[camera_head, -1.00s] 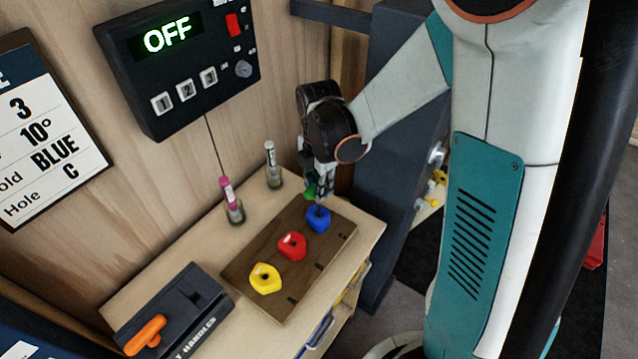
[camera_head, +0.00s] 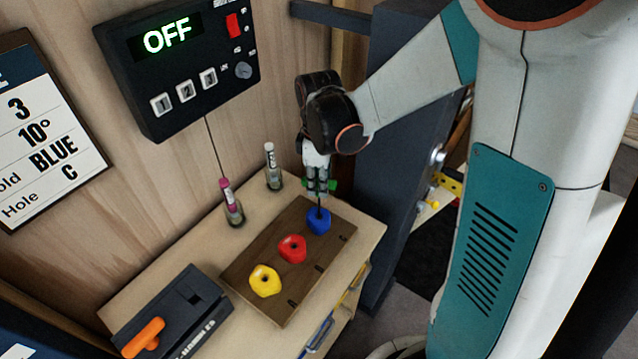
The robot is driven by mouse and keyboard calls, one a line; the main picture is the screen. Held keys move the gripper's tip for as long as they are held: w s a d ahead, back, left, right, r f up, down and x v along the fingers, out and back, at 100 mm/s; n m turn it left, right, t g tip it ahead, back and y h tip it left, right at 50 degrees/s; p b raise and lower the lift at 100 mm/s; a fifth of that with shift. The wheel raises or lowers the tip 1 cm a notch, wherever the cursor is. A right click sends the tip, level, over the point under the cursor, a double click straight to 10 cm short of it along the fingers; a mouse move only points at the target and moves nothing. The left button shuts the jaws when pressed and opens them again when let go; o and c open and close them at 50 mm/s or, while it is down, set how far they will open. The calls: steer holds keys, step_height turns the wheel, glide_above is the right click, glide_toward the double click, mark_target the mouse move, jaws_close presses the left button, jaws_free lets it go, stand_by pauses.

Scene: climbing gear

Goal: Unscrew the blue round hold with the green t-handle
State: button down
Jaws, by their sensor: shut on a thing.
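The blue round hold (camera_head: 319,222) sits at the far right end of a brown wooden board, beside a red hold (camera_head: 292,249) and a yellow hold (camera_head: 265,281). My gripper (camera_head: 318,188) is shut on the green t-handle (camera_head: 332,185), whose green ends show on both sides of the fingers. The handle's dark shaft points down to the blue hold's centre. The shaft tip is hidden, so I cannot tell how deep it sits in the hold.
The wooden board (camera_head: 240,262) lies on a light bench (camera_head: 130,288). A black handle box with an orange t-handle (camera_head: 143,338) is at front left. A control panel reading OFF (camera_head: 178,62) hangs above.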

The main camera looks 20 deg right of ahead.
steer(key=m, duration=0.6)
steer(key=shift+b, duration=0.4)
steer(key=m, duration=0.5)
steer(key=shift+r+p, duration=0.5)
steer(key=shift+r, duration=0.5)
steer(key=shift+f, duration=0.1)
steer(key=shift+f+b, duration=0.95)
steer(key=shift+f, duration=0.1)
